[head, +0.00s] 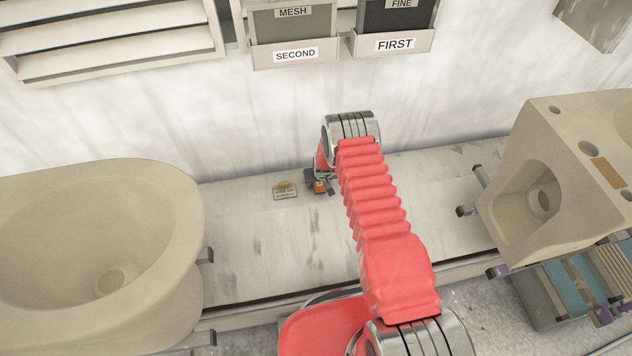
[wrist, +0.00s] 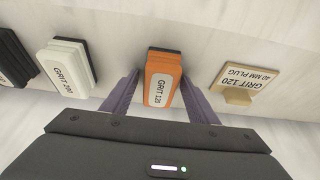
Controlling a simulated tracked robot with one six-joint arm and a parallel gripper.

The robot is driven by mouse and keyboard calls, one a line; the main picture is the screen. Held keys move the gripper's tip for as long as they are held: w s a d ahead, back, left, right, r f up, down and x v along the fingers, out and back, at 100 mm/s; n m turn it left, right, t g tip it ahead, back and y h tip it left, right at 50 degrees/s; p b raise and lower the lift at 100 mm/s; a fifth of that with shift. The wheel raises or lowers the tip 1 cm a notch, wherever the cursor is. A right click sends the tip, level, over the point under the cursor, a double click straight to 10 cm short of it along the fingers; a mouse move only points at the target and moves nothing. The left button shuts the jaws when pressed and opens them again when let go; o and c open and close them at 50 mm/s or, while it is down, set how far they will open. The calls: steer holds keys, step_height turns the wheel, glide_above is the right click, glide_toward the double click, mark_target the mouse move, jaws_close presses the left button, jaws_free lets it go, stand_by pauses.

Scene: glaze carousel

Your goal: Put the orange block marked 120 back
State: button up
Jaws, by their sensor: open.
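The orange block (wrist: 163,80), labelled GRIT 120, lies between the two purple-grey fingers of my gripper (wrist: 160,76) in the wrist view. The fingers are open, one on each side; the left finger is close to the block, and I cannot tell whether either touches it. In the head view the orange block (head: 320,187) shows small on the pale ledge (head: 250,235), partly hidden by my gripper (head: 321,182). A tan plate (wrist: 252,77) marked GRIT 120, 40 MM PLUG, with a small tan peg, lies right of the block in the wrist view; the head view shows it at left (head: 285,191).
A white GRIT 200 block (wrist: 68,68) and a black block (wrist: 13,58) lie left in the wrist view. Beige basins stand left (head: 150,200) and right (head: 535,200) of my arm. Holders labelled SECOND (head: 295,55) and FIRST (head: 394,44) hang on the wall.

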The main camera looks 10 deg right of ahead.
steer(key=v, duration=1.2)
steer(key=shift+r, duration=0.2)
stand_by(0.5)
steer(key=shift+w, duration=0.1)
